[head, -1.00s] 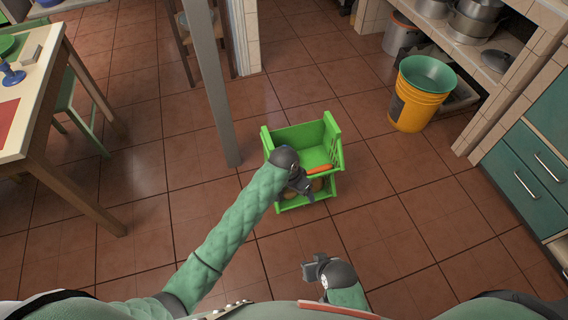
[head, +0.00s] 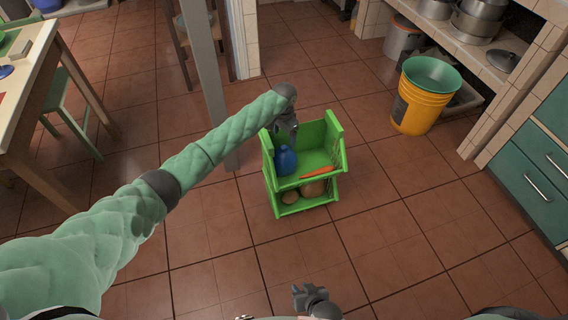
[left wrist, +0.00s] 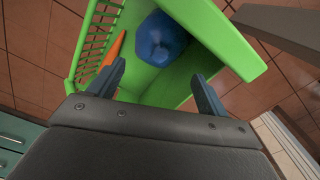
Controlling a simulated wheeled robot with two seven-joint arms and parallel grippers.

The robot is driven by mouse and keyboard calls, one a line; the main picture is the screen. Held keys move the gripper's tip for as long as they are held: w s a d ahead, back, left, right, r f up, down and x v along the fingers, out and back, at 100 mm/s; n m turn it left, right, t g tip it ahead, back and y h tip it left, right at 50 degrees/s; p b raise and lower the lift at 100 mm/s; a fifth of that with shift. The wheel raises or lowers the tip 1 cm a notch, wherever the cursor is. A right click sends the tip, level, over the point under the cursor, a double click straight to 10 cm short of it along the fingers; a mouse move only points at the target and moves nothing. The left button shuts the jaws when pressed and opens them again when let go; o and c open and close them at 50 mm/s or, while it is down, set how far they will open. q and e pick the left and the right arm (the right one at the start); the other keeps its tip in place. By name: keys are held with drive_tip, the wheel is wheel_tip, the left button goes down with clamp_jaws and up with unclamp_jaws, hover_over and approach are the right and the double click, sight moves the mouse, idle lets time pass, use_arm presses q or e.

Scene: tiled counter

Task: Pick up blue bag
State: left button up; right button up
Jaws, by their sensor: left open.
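The blue bag (head: 286,160) sits in the upper bin of the green two-level rack (head: 334,150), at its left side. It also shows in the left wrist view (left wrist: 160,38), beyond and between my open fingers. My left gripper (head: 288,136) is above the rack's upper bin, just over the bag. In the left wrist view my left gripper (left wrist: 155,88) is open and empty, with the bag apart from its fingertips. My right gripper (head: 308,296) is low at the bottom edge of the head view, away from the rack; its jaws are not clear.
A carrot (head: 317,172) lies in the upper bin beside the bag. Brown round items (head: 312,188) are in the lower bin. A metal post (head: 205,80) stands behind left. A yellow bucket (head: 418,108) stands right. Floor in front is clear.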

sight(284, 147)
use_arm(q)
drive_tip(key=shift+w+a+f, duration=0.1)
drive_tip(key=shift+w+f, duration=0.05)
drive_tip(key=shift+f, duration=0.35)
drive_tip(key=shift+s+f+b, duration=0.2)
drive_tip(key=shift+f+b, duration=0.3)
drive_tip(key=shift+f, duration=2.85)
drive_tip(key=c, duration=1.6)
